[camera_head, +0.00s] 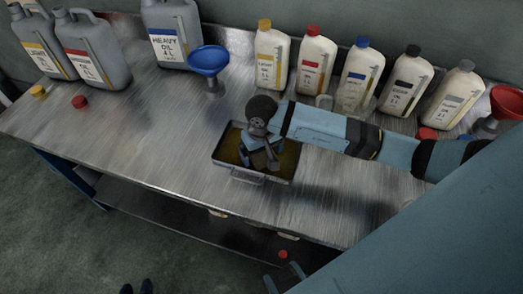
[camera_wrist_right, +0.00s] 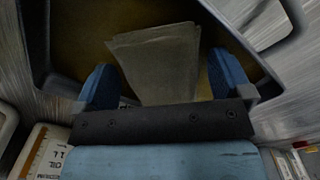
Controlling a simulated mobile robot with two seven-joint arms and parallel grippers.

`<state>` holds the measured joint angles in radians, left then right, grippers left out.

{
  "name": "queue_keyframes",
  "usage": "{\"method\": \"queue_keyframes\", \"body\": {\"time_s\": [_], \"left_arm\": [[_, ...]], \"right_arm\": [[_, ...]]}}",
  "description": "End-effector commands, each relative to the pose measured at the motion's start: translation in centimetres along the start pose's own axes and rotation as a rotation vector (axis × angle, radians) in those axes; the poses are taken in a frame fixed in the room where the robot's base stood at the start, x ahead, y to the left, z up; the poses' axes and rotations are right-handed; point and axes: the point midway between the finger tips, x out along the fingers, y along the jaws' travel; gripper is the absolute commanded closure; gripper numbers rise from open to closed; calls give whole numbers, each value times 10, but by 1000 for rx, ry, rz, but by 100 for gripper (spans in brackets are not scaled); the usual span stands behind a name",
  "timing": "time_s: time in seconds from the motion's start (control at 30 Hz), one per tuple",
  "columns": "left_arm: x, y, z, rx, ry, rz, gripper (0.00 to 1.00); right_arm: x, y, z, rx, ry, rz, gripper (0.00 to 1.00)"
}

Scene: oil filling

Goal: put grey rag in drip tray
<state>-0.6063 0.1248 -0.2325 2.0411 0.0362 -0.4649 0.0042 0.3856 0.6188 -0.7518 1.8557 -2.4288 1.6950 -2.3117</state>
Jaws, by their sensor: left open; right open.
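The drip tray (camera_head: 248,177) is a shallow metal pan with brown oil near the bench's front edge. It also shows in the right wrist view (camera_wrist_right: 62,85). My right gripper (camera_head: 262,160) points down over the tray, and its fingers are open. The grey rag (camera_wrist_right: 155,62) shows between the blue fingertips of my right gripper (camera_wrist_right: 155,85), against the tray's brown inside. The gap shows on both sides of it. In the head view the rag is mostly hidden by the gripper. My left gripper (camera_head: 137,288) shows only its dark open tips at the bottom edge, away from the bench.
A blue funnel (camera_head: 208,62) stands behind the tray, by the heavy oil canister (camera_head: 172,35). Several white oil bottles (camera_head: 315,62) line the back. A red funnel (camera_head: 504,105) stands at right. Loose yellow (camera_head: 38,91) and red (camera_head: 80,102) caps lie left. The bench's left-middle is clear.

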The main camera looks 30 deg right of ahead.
Motion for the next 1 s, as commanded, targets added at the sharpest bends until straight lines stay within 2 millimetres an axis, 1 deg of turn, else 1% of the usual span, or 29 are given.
{"method": "queue_keyframes", "body": {"time_s": [0.03,0.17,0.4,0.5,0.6,0.7,1.0], "left_arm": [[-1,1,-3,0,5,0,57],[0,2,-2,-5,9,0,57],[2,3,0,-10,3,1,57],[2,3,1,-10,0,1,57],[2,2,2,-9,-2,1,57],[2,2,2,-6,-3,2,57],[1,-1,3,4,-3,2,57]], "right_arm": [[-6,0,-1,0,2,0,3],[-29,1,-1,-2,5,2,3],[-82,0,-1,-1,6,1,3],[-100,0,-1,-1,4,1,3],[-112,0,-1,0,3,1,3],[-118,0,0,0,0,1,3],[-121,0,0,0,-1,0,3]]}}
